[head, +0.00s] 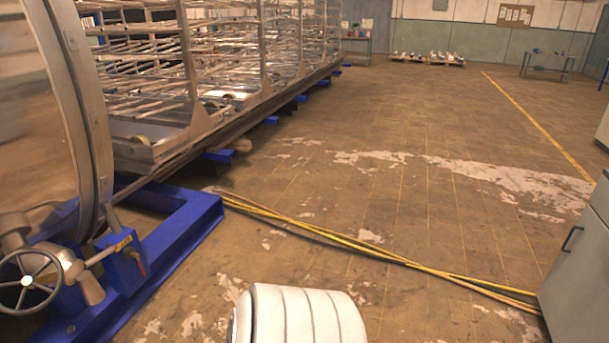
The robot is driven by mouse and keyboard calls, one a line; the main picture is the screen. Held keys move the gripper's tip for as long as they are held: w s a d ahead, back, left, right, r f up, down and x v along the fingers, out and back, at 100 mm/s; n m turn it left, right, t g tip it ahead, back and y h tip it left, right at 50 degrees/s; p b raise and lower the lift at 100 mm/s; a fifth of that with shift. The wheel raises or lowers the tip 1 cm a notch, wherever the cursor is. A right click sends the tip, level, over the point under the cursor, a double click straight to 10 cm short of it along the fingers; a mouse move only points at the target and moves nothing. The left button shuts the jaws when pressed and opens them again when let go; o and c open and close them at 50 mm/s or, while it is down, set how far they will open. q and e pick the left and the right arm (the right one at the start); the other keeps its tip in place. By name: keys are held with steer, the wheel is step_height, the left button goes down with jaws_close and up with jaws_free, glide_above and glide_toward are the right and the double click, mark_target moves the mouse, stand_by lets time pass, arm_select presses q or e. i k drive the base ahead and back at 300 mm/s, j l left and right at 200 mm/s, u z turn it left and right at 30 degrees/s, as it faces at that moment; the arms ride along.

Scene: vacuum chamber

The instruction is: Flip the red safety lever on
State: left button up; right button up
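A small red-orange part (139,263), which looks like the red safety lever, is on a blue block beside the large round chamber flange at the lower left. It is small, and I cannot tell which position it is in. Neither of my grippers shows in the head view. A white ribbed part at the bottom middle looks like a piece of my own arm.
A blue floor frame (180,240) surrounds the base of the chamber (85,110). Yellow and black cables (370,250) cross the floor to a grey cabinet (580,265) at the right. A long metal rack (210,80) runs to the back. The middle floor is open.

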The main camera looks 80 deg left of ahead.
mark_target(142, 267)
steer(key=u, duration=1.7)
steer(key=j+u, duration=0.1)
steer(key=u, duration=0.8)
steer(key=j+u, duration=0.1)
steer(key=u, duration=0.35)
steer(key=i+u, duration=0.1)
steer(key=u, duration=0.35)
